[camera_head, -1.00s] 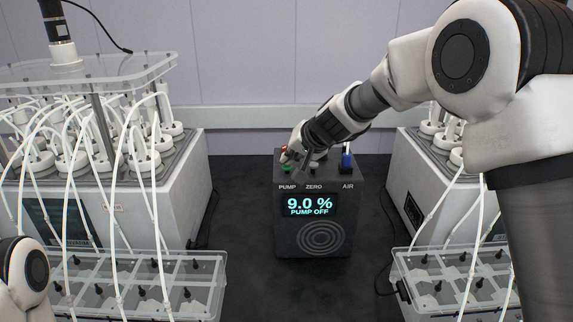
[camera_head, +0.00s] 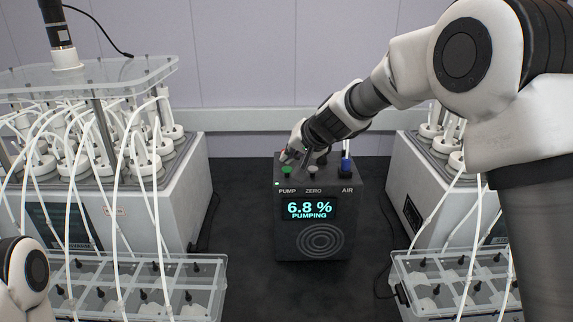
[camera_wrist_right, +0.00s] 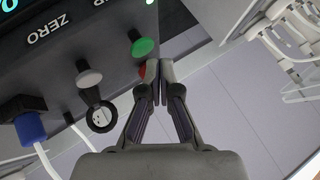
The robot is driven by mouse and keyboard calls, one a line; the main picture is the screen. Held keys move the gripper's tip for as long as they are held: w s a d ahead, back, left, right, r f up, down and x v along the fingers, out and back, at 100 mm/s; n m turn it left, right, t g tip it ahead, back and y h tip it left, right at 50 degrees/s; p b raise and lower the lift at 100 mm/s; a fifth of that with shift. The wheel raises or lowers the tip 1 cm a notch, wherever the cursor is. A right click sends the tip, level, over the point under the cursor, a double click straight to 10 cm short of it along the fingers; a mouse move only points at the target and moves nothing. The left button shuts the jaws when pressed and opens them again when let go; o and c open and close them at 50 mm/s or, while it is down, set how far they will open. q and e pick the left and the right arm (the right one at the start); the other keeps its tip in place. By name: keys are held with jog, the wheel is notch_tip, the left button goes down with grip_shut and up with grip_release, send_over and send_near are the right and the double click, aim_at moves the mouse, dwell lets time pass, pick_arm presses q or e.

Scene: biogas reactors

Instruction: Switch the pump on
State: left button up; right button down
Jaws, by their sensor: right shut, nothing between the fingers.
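The black analyser box (camera_head: 313,240) stands on the dark bench, its display (camera_head: 309,209) reading "6.8 %" and "PUMPING". The green pump button (camera_head: 287,171) is on its top above the PUMP label and shows in the right wrist view (camera_wrist_right: 143,47). A small green light (camera_head: 277,183) is lit beside the label. My right gripper (camera_head: 288,158) is shut and empty, its fingertips (camera_wrist_right: 160,69) beside the green button. A red part (camera_wrist_right: 143,70) shows partly behind a fingertip; I cannot tell whether they touch. My left gripper is out of view.
The grey ZERO button (camera_wrist_right: 90,78) and the blue AIR connector (camera_wrist_right: 29,127) sit along the box's top. White reactor units with tubes stand at left (camera_head: 185,185) and right (camera_head: 410,205). Clear racks (camera_head: 215,265) flank the front. Dark bench is free around the box.

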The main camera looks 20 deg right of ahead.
aim_at(289, 169)
notch_tip(289, 169, up, 6)
jog(key=p, duration=0.5)
dwell(2.0)
